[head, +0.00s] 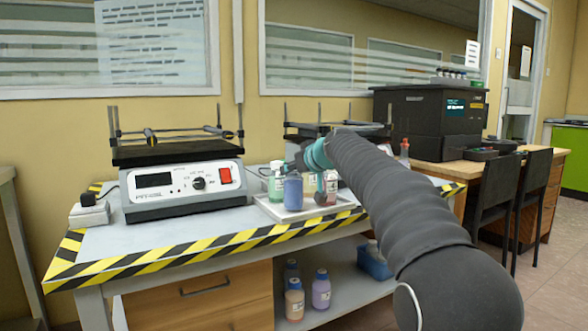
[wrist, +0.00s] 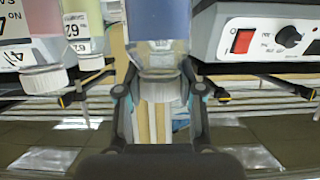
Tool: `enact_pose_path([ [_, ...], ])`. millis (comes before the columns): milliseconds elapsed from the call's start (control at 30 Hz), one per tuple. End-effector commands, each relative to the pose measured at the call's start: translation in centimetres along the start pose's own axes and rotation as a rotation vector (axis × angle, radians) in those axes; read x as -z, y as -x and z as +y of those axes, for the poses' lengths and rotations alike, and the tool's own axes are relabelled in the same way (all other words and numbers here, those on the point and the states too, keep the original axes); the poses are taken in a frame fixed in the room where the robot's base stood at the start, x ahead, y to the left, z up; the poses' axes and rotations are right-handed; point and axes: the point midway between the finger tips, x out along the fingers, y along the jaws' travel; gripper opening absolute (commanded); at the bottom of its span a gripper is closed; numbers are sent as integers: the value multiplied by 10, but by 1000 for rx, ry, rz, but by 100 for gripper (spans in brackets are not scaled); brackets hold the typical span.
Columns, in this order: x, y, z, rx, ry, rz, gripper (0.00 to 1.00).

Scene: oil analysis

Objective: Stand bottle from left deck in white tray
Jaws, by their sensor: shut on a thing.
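The white tray (head: 268,211) lies on the bench between the two shaker machines. My gripper (wrist: 158,88) is shut on a blue bottle (wrist: 155,22), around its white cap end. In the head view the blue bottle (head: 293,192) is upright over the tray's left front part; I cannot tell whether its base touches the tray. A green-labelled bottle (head: 277,184) is just behind it and a red bottle (head: 329,189) stands to its right in the tray. The left deck (head: 178,152), a black platform, looks empty. My gripper's fingers are mostly hidden in the head view.
The left shaker (head: 185,190) stands left of the tray, close to the held bottle in the wrist view. A second shaker is behind the tray. Several bottles (head: 294,300) stand on the lower shelf beside a blue bin (head: 374,263).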

Motion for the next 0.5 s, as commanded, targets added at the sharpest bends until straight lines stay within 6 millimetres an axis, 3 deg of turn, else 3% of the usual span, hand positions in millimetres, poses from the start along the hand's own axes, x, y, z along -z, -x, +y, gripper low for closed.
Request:
enact_pose_path([
  [500, -4, -2, 0, 0, 0, 1, 0],
])
